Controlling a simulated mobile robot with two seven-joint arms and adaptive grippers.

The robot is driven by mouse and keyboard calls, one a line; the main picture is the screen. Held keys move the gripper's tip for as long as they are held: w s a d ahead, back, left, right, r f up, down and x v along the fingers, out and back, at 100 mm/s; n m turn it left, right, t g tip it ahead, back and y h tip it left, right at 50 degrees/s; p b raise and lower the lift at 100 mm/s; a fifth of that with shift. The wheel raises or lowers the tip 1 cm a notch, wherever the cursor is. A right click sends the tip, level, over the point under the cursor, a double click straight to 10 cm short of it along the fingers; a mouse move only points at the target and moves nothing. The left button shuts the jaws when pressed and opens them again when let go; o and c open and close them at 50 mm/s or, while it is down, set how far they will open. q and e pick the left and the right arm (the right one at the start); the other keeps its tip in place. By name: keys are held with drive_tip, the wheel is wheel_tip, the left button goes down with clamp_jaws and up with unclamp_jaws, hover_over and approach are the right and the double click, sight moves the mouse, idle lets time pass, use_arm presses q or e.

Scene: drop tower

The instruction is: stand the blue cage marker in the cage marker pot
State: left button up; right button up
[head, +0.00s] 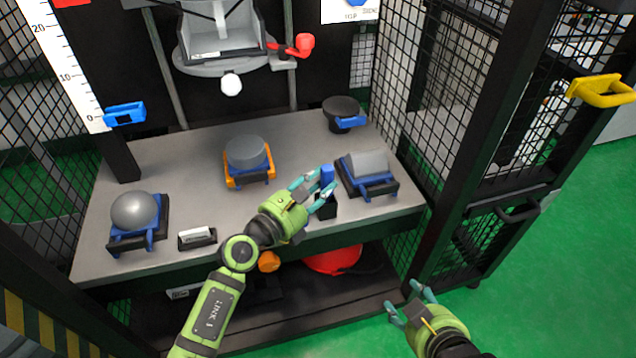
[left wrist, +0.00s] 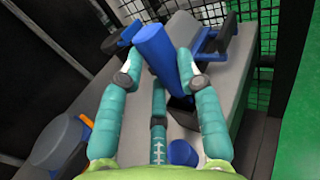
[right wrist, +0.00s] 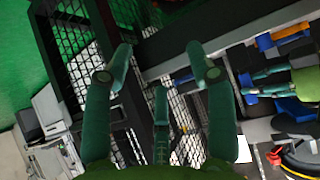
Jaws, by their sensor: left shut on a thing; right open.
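The blue cage marker (head: 327,174) is upright in my left gripper (head: 318,192), which is shut on it near the table's front edge. In the left wrist view the marker (left wrist: 158,55) is a thick blue cylinder between the fingers. A small black block-like thing (head: 327,210), seemingly the cage marker pot, stands directly below the marker; it shows in part in the left wrist view (left wrist: 183,108). The fingers hide the marker's lower end, so I cannot tell whether it is inside the pot. My right gripper (head: 410,302) is open and empty, low over the green floor.
On the grey table (head: 200,165) are a grey ball (head: 135,210), a grey cylinder (head: 246,152) in an orange holder, a grey block (head: 368,163) in a blue-and-black holder and a black cup (head: 342,107). Mesh cage panels with a yellow handle (head: 600,90) stand at the right.

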use_arm(q)
drive_tip(key=shift+f+b, duration=0.3)
drive_tip(key=shift+f, duration=0.45)
use_arm(e)
drive_tip(key=w+a+r+t+y, duration=0.1)
drive_tip(key=w+a+r+t, duration=0.1)
drive_tip(key=w+r+t, duration=0.1)
drive_tip(key=shift+w+a+r+n+t, duration=0.3)
drive_tip(key=shift+w+r+t, duration=0.15)
drive_tip(key=shift+r, duration=0.95)
use_arm(q)
drive_tip(key=o, duration=1.1)
drive_tip(key=shift+c, duration=0.2)
use_arm(e)
drive_tip(key=shift+s, duration=0.1)
use_arm(q)
drive_tip(key=shift+s+a+f, duration=0.1)
drive_tip(key=shift+s+a, duration=0.05)
drive_tip(key=v, duration=1.1)
drive_tip(key=shift+s+a, duration=0.2)
drive_tip(key=shift+s, duration=0.05)
